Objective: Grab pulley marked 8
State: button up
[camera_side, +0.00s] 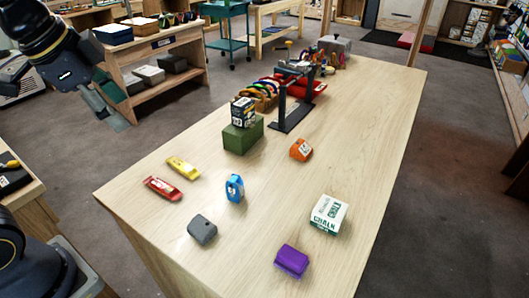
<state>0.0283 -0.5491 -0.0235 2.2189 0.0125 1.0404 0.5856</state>
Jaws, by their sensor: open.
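Several small climbing devices lie spread on the wooden table. They are a red one (163,188), a yellow one (182,167), a blue one (235,188), a grey one (202,229), an orange one (301,150) and a purple one (291,261). The blue one stands upright. No number 8 can be read on any of them, so I cannot tell which is the pulley marked 8. My gripper (110,107) is open and empty at the upper left, raised and away from the table, well apart from all of these devices.
A white chalk box (328,215) stands at the right of the wooden table (365,130). A green box (243,136) with a dark box (243,111) on top, a black stand (291,117) and coloured coils (264,94) stand farther back. Bare tabletop lies between the devices.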

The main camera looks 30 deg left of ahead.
jog(key=w+d+m+g, duration=0.2)
jog(key=w+d+m, duration=0.35)
jog(key=w, duration=0.35)
jog(key=m+g, duration=0.3)
send_over(234, 178)
notch_tip(234, 178, down, 9)
notch_tip(234, 178, down, 11)
jog(key=shift+a+f, duration=0.1)
jog(key=shift+f, duration=0.05)
notch_tip(234, 178, down, 6)
jog(key=shift+r, duration=0.1)
grip_shut()
